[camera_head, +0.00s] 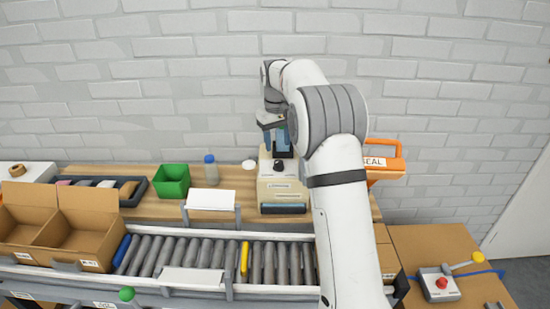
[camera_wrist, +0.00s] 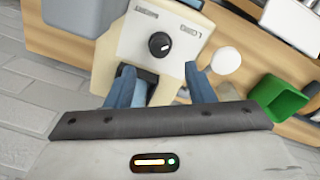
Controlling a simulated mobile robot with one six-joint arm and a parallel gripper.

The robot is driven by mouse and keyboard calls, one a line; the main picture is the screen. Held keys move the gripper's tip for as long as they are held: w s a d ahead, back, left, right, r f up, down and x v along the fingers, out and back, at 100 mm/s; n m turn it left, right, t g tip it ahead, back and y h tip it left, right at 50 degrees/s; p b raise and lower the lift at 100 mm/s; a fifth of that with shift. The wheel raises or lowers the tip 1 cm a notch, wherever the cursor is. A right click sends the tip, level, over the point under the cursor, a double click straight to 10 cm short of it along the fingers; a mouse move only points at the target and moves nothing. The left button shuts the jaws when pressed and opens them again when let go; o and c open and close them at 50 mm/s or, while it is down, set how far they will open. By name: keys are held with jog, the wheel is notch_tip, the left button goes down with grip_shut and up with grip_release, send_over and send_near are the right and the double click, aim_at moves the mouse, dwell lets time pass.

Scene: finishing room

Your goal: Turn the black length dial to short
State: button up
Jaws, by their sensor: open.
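The black length dial (camera_wrist: 160,44) is a round knob on the pale face of a beige machine (camera_head: 272,188). In the wrist view a light mark shows on the dial; I cannot tell surely which label it points at. The labels, upside down there, read SHORT on the left and LONG on the right. In the head view the dial (camera_head: 279,165) is small and dark. My gripper (camera_wrist: 165,88) is open and empty, its two blue fingers apart, with the dial beyond their tips and not between them. In the head view it is above and behind the machine, partly hidden by my arm.
A green bin (camera_head: 172,181), a blue-capped bottle (camera_head: 211,170) and a white round item (camera_head: 249,164) stand on the wooden bench left of the machine. A roller conveyor (camera_head: 200,257) runs in front. An orange SEAL device (camera_head: 388,163) is at the right, partly behind my arm.

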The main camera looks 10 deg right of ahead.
aim_at(278, 161)
notch_tip(278, 161, down, 7)
jog(key=shift+d+r, duration=0.1)
jog(key=shift+d, duration=0.05)
jog(key=shift+c, duration=0.4)
